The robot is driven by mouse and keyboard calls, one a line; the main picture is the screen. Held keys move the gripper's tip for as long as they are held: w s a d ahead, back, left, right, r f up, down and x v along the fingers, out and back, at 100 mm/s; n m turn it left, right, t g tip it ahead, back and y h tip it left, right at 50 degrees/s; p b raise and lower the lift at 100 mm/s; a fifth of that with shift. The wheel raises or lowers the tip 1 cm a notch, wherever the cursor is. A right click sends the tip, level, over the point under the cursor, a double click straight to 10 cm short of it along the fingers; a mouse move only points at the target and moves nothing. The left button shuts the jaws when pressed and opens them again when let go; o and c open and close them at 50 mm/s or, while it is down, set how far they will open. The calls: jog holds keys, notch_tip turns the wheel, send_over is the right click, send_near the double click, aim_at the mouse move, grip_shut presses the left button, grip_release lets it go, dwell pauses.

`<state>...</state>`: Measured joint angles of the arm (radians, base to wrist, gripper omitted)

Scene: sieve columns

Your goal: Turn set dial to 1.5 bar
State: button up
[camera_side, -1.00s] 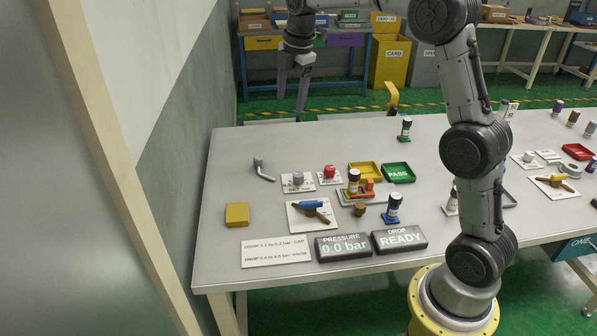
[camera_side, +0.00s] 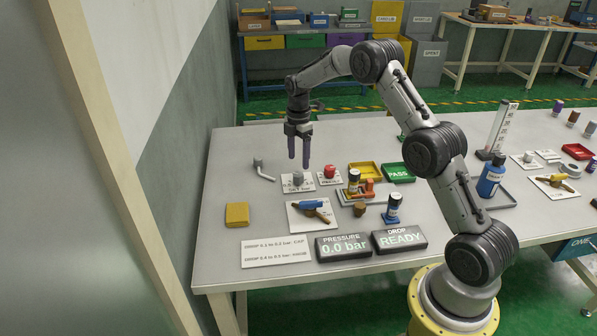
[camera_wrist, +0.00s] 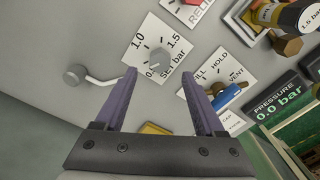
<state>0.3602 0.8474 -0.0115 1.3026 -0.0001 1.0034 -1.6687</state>
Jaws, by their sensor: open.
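The set dial (camera_side: 298,178) is a small grey knob on a white plate at the left middle of the table. In the wrist view the dial knob (camera_wrist: 158,60) sits on its plate (camera_wrist: 150,31) marked 1.0, 1.5 and "SET bar"; part of the scale is hidden by the knob. My gripper (camera_side: 299,166) is open and empty, pointing down just above the dial. In the wrist view my gripper (camera_wrist: 160,82) has its purple fingers on either side of the knob, apart from it. The pressure display (camera_side: 344,247) reads 0.0 bar.
A red button (camera_side: 330,171) stands right of the dial. A grey bent lever (camera_side: 262,168) lies to the left. A blue-handled valve (camera_side: 311,208) is nearer the front, beside a yellow block (camera_side: 237,214). The DROP display (camera_side: 399,239) reads READY.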

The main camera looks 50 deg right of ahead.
aim_at(299, 174)
notch_tip(299, 174, down, 6)
jog(key=shift+r, duration=0.1)
dwell(0.4)
grip_shut()
